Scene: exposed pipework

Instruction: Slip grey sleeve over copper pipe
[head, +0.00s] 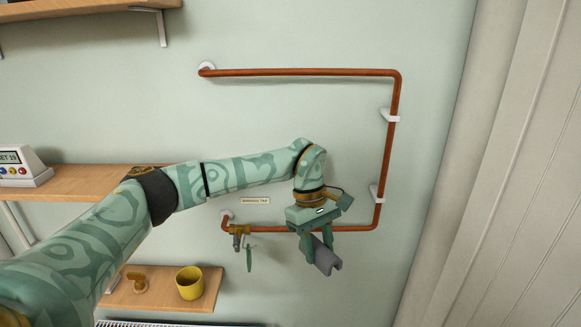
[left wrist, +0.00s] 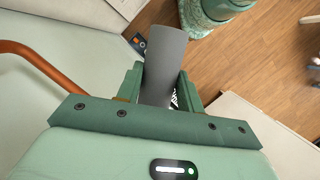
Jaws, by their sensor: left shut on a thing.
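The copper pipe (head: 392,150) is fixed to the wall, with a top run, an upright on the right and a lower run. It also shows at the left edge of the left wrist view (left wrist: 42,62). My left gripper (head: 317,248) hangs in front of the lower run and is shut on the grey sleeve (head: 326,260). In the left wrist view the sleeve (left wrist: 164,62) sits between both fingers and sticks out past them. In the head view it is tilted and shows below the lower run, apart from the wrist view's pipe. My right gripper is in neither view.
White clips (head: 390,116) hold the pipe to the wall. A brass tap (head: 238,231) hangs at the lower run's left end. A small shelf below carries a yellow cup (head: 189,282) and a brass fitting (head: 137,282). A ribbed white panel (head: 510,200) stands at the right.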

